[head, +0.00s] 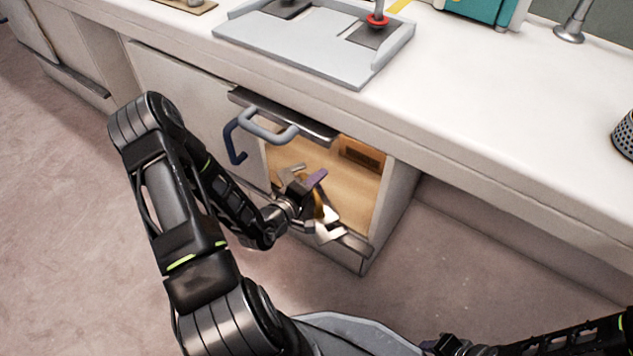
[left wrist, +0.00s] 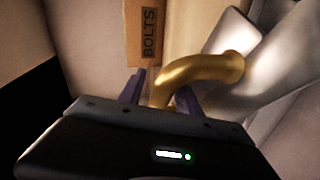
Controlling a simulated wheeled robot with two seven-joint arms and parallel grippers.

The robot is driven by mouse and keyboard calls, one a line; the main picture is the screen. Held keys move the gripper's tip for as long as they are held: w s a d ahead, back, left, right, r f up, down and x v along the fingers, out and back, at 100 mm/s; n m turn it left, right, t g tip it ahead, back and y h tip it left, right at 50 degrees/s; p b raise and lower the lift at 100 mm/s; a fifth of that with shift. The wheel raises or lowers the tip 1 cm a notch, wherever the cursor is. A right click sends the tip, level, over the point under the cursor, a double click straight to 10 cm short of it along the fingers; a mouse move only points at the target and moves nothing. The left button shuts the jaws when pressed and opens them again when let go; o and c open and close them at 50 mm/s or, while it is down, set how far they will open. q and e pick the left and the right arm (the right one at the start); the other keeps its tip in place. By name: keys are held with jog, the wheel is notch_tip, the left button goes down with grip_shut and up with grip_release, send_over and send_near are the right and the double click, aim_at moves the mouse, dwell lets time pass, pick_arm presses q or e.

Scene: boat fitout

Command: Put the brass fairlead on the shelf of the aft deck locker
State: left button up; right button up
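The brass fairlead (left wrist: 205,70), a curved golden tube, rises between the purple fingers of my left gripper (left wrist: 162,92) in the left wrist view. The fingers appear closed on its lower part, and its base is hidden behind the gripper body. In the head view my left gripper (head: 318,186) is at the open front of the aft deck locker (head: 378,195), with a thin sliver of brass (head: 319,206) beside it. The locker's inside is pale wood; its shelf is largely hidden by my arm. My right gripper (head: 450,345) is at the bottom edge, its fingers unclear.
A brown box marked BOLTS (left wrist: 146,35) is inside the locker, also visible in the head view (head: 362,157). Grey (head: 268,128) and blue (head: 236,142) handles jut near the opening. A grey tray (head: 300,45) lies on the white counter (head: 480,90) above.

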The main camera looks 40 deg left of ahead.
pick_arm(q)
jog(key=shift+r, duration=0.25)
jog(key=p+v, duration=0.3)
jog(key=v, duration=0.9)
jog(key=shift+p, duration=0.4)
